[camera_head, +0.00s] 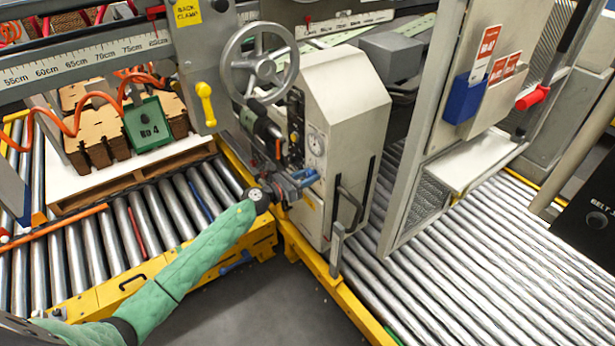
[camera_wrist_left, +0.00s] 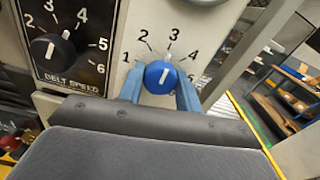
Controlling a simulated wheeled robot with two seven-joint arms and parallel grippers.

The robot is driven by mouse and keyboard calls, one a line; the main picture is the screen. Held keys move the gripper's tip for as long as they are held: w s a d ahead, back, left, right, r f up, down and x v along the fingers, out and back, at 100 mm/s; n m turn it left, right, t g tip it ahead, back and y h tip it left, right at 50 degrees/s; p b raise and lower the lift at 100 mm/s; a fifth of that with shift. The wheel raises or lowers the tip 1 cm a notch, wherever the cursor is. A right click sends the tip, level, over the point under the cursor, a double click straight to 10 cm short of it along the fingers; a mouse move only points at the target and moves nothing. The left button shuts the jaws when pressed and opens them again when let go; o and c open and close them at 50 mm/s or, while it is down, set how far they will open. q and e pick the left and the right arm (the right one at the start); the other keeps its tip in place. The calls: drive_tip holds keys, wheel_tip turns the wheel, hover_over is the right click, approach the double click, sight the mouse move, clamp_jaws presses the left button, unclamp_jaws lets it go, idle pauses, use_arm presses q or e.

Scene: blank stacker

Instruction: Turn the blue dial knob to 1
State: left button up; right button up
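The blue dial knob (camera_wrist_left: 161,77) is on a light panel in the left wrist view. Printed marks from 1 to 5 run around it, with 1 at the left. Its white pointer line leans slightly right of straight up, toward the 3. My left gripper (camera_wrist_left: 161,88) has one blue finger on each side of the knob, close against its sides. In the head view the left gripper (camera_head: 302,178) is at the lower front of the beige machine cabinet (camera_head: 345,100). I cannot make out the knob there. My right gripper is not in view.
A black belt speed knob (camera_wrist_left: 52,47) on a black plate is left of the blue knob. Roller conveyors (camera_head: 450,270) lie on both sides.

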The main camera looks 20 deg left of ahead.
use_arm(q)
drive_tip(key=shift+n+p, duration=0.3)
drive_tip(key=shift+n, duration=0.2)
drive_tip(key=n+p, duration=0.1)
drive_tip(key=n, duration=0.2)
drive_tip(key=shift+r, duration=0.15)
drive_tip(key=n+p, duration=0.2)
drive_tip(key=n, duration=0.4)
drive_tip(key=shift+n+p, duration=0.3)
drive_tip(key=shift+p, duration=0.05)
drive_tip(key=n+p, duration=0.1)
drive_tip(key=n, duration=0.4)
drive_tip(key=shift+n+p, duration=0.3)
drive_tip(key=shift+p, duration=0.05)
drive_tip(key=shift+n, duration=0.6)
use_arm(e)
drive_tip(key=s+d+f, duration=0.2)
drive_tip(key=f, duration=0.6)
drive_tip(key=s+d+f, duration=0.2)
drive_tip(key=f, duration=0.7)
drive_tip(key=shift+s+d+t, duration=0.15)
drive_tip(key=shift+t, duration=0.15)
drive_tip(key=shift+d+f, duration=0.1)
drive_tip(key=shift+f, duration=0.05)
use_arm(q)
drive_tip(key=shift+n, duration=0.3)
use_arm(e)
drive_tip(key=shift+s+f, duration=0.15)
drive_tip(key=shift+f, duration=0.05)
